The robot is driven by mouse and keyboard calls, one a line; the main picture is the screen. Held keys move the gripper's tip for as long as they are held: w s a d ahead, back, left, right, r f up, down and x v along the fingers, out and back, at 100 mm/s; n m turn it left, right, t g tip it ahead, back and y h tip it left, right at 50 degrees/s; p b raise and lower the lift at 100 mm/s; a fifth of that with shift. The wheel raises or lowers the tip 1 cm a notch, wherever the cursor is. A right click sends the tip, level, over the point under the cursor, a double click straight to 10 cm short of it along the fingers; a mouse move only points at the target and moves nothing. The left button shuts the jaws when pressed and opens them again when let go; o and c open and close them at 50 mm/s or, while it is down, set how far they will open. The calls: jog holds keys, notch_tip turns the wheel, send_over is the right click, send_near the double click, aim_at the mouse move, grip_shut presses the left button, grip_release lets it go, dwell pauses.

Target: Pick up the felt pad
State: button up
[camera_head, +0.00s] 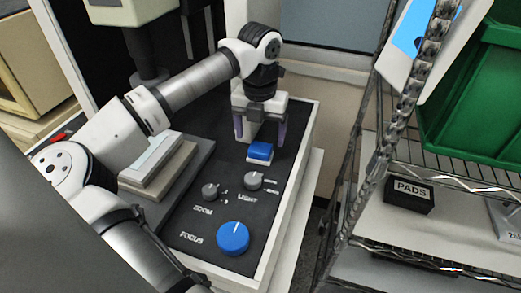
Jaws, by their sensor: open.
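A small blue block on a white base (260,151) is on the black control panel, near its far end. It may be the felt pad, but I cannot tell for sure; nothing else in view looks clearly like one. My gripper (260,140) points down just above and behind the blue block. Its two dark fingers are spread apart, one to each side, with nothing held between them. I cannot tell how much height is left between the fingertips and the panel.
Close by on the panel (190,222) are a light knob (254,181), a zoom knob (210,191) and a large blue focus knob (233,238). A grey stepped block (158,165) lies left. A wire rack at right holds a black PADS box (409,194) and green bin (485,110).

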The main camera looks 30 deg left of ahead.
aim_at(260, 147)
jog(key=shift+f+p, duration=1.15)
jog(key=shift+f, duration=1.55)
jog(key=c, duration=1.1)
jog(key=shift+r, duration=0.1)
